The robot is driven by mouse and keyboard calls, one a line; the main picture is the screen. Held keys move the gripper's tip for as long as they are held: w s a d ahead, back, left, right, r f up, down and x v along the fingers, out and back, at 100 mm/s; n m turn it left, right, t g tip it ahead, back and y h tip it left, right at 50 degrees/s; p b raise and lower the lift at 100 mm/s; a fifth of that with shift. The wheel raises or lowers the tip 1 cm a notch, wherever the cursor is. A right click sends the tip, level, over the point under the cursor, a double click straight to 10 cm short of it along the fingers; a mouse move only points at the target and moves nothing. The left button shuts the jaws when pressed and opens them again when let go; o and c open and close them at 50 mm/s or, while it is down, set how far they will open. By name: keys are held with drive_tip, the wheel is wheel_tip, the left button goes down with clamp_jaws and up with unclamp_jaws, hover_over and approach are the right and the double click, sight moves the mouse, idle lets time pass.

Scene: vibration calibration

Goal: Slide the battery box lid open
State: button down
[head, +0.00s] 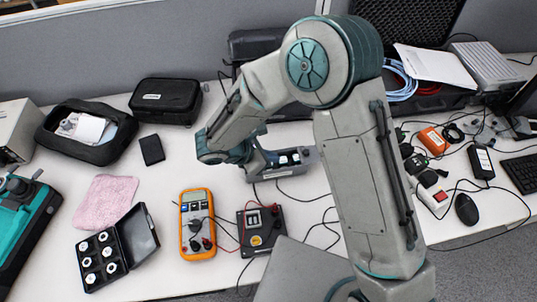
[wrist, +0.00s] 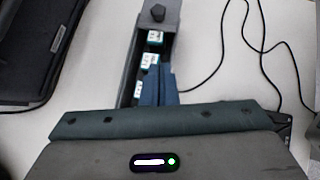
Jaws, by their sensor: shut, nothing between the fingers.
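The battery box (head: 262,174) is a long grey box on the table, partly behind my arm in the head view. In the wrist view its grey wall (wrist: 131,72) runs away from my gripper. Its grey lid (wrist: 166,21), with a dark knob (wrist: 157,12), covers the far end. The box is open along the nearer part, where white and teal batteries (wrist: 149,60) show inside. My gripper (wrist: 158,90) has its blue fingers together and empty, over the near part of the box, apart from the knob. Whether the fingertips touch the box I cannot tell.
A multimeter (head: 197,224) and a black switch box (head: 262,229) with cables stand in front. Loose black cables (wrist: 222,50) lie right of the battery box. A dark case (wrist: 45,50) lies left. Bare table lies between.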

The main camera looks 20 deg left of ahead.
sight(303, 156)
drive_tip(key=b+x, duration=0.1)
drive_tip(key=x, duration=0.5)
drive_tip(key=shift+f+b, duration=0.15)
drive_tip(key=shift+b, duration=0.25)
drive_tip(key=shift+w+d+r+p, duration=0.15)
drive_tip(key=shift+w+d+p, duration=0.2)
drive_tip(key=shift+w+d, duration=0.25)
drive_tip(key=shift+w+d+r+p, duration=0.2)
drive_tip(key=shift+w+d+p, duration=0.15)
drive_tip(key=shift+w+d, duration=0.4)
drive_tip(key=shift+w, duration=0.05)
drive_tip(key=shift+f, duration=0.1)
